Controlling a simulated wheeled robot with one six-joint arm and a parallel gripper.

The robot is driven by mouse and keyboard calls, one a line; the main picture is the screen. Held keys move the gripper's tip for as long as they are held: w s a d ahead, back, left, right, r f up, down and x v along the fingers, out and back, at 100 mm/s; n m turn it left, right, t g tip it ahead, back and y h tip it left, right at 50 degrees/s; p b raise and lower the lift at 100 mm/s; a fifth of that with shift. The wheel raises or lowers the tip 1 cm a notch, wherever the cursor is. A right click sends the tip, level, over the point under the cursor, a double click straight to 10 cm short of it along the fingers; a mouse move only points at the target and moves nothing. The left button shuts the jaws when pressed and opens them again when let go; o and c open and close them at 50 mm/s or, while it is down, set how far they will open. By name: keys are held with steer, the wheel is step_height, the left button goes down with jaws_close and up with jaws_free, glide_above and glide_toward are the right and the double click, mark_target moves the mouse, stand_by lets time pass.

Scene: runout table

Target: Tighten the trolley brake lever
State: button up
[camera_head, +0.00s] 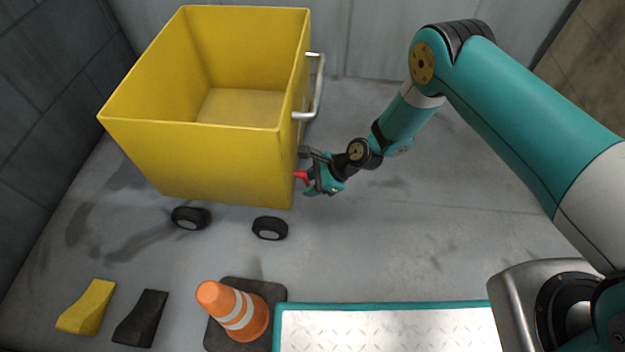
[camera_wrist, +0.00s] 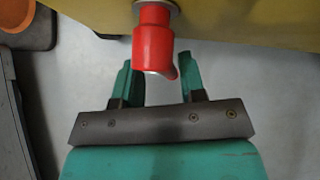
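The yellow trolley (camera_head: 200,160) stands at the left, an open-topped bin on black wheels. Its red brake lever (camera_head: 300,175) sticks out low on its right side. In the wrist view the red lever (camera_wrist: 153,42) comes out of the yellow wall from a pale collar, with its end pointing down towards my gripper. My gripper (camera_head: 311,183) is at the lever. In the wrist view its two teal fingers (camera_wrist: 158,76) are apart, one on each side of the lever's end. The right finger looks close to the lever; contact cannot be told.
A metal handle (camera_head: 318,88) sticks out above on the trolley's right side. An orange cone (camera_head: 236,312), a yellow wedge (camera_head: 87,307) and a black wedge (camera_head: 141,318) lie in front. The floor right of the trolley is clear.

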steer(key=shift+w+d, duration=0.15)
steer(key=shift+d+r, duration=0.1)
steer(key=shift+r, duration=0.1)
steer(key=p+v, duration=0.8)
steer(key=v, duration=0.9)
